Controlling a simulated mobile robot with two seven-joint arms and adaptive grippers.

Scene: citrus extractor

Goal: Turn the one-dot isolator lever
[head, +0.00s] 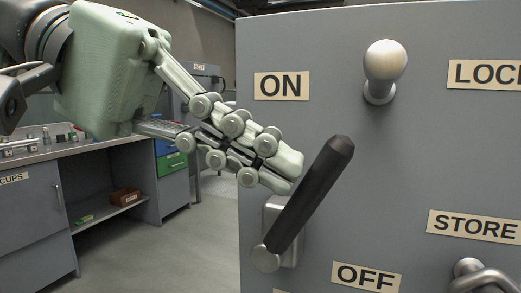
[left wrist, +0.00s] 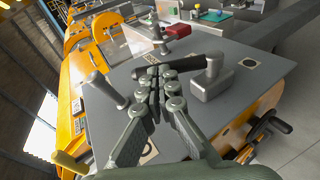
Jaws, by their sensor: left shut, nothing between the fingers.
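A black lever (head: 312,193) is mounted on a grey panel. Its pivot hub (head: 265,258) is at the lower left and its free end leans up and to the right, between the ON label (head: 282,86) and the OFF label (head: 366,277). My left gripper (head: 293,173) is shut and empty, its fingertips at the left side of the lever. I cannot tell whether they touch it. In the left wrist view the shut fingers (left wrist: 160,75) lie by a dark bar (left wrist: 188,73) that looks like the lever. My right gripper is not in view.
A pale round knob (head: 385,62) sticks out of the panel (head: 420,150) at upper right. A metal handle (head: 478,275) is near the STORE label (head: 473,225). Behind at left are a counter (head: 90,147) and shelf; open floor (head: 205,215) lies between.

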